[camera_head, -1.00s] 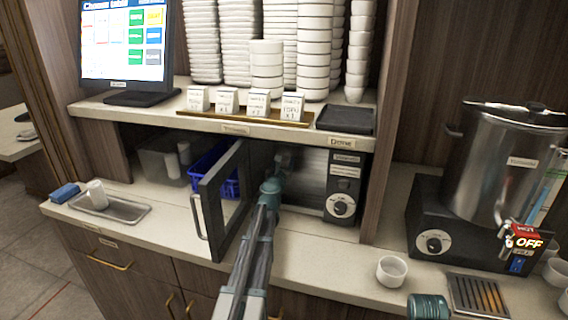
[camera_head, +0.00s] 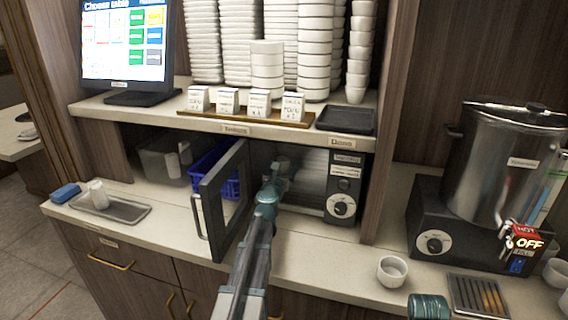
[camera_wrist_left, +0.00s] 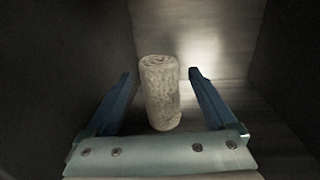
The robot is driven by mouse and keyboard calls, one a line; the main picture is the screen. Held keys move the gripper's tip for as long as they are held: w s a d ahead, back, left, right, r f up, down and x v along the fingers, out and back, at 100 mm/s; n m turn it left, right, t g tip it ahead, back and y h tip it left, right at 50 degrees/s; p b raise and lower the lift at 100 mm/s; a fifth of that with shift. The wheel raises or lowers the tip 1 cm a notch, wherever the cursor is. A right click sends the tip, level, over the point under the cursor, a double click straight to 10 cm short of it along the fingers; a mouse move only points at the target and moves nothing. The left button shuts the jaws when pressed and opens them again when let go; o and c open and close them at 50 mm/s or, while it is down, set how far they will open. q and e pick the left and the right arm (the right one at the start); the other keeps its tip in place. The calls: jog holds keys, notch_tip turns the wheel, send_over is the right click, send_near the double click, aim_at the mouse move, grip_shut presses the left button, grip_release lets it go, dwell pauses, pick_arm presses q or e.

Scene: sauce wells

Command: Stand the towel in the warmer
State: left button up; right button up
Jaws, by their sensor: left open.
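The towel (camera_wrist_left: 160,92) is a pale, rough-textured roll. In the left wrist view it stands upright on the warmer's metal floor, between my spread fingers, with a gap on each side. The warmer (camera_head: 341,183) is a dark box under the shelf, with a dial on its right panel. Its door (camera_head: 222,200) stands open to the left. My left gripper (camera_wrist_left: 159,74) is open inside the warmer; it also shows in the head view (camera_head: 279,168), where I cannot make out the towel beside it. My right gripper's fingers are not in view.
A metal tray (camera_head: 128,211) with a white roll (camera_head: 97,193) on it is at the left, beside a blue cloth (camera_head: 65,193). A blue basket (camera_head: 206,172) is behind the door. A white cup (camera_head: 392,270) and a large urn (camera_head: 505,165) are at the right.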

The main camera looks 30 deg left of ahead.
pick_arm(q)
jog(key=v, duration=0.7)
jog(key=shift+s+d, duration=0.1)
jog(key=shift+s, duration=0.2)
